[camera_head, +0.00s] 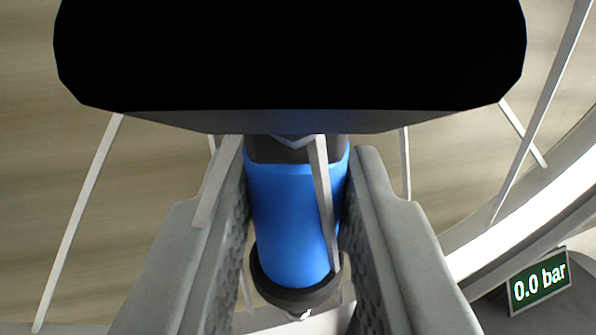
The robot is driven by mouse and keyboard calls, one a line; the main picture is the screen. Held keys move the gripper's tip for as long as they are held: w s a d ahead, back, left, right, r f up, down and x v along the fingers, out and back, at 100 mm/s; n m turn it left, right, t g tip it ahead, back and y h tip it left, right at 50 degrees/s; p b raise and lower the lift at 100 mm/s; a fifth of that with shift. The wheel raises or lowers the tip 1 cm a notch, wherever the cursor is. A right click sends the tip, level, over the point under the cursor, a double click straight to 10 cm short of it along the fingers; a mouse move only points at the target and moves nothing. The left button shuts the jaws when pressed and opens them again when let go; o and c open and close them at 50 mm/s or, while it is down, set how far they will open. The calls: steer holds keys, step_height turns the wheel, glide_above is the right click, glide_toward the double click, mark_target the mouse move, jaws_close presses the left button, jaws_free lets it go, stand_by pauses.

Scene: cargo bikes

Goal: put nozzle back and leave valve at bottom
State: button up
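A blue cylindrical nozzle (290,215) with a dark collar at its upper end and a black ring at its lower end sits between the fingers of my gripper (300,250). The two grey fingers flank it closely on both sides and appear closed on it. A small light tip, perhaps the valve (303,314), shows just below the black ring; whether it is seated in the nozzle I cannot tell. The black gripper body hides what is above the nozzle.
Grey wheel spokes (80,225) cross the view, some of them very near the nozzle and fingers. A curved silver rim (520,215) runs along the right. A small display (539,281) reading "0.0 bar" is at the lower right. A blurred brownish surface lies behind.

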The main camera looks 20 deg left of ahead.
steer(key=shift+r, duration=1.1)
steer(key=o, duration=1)
steer(key=shift+s, duration=0.1)
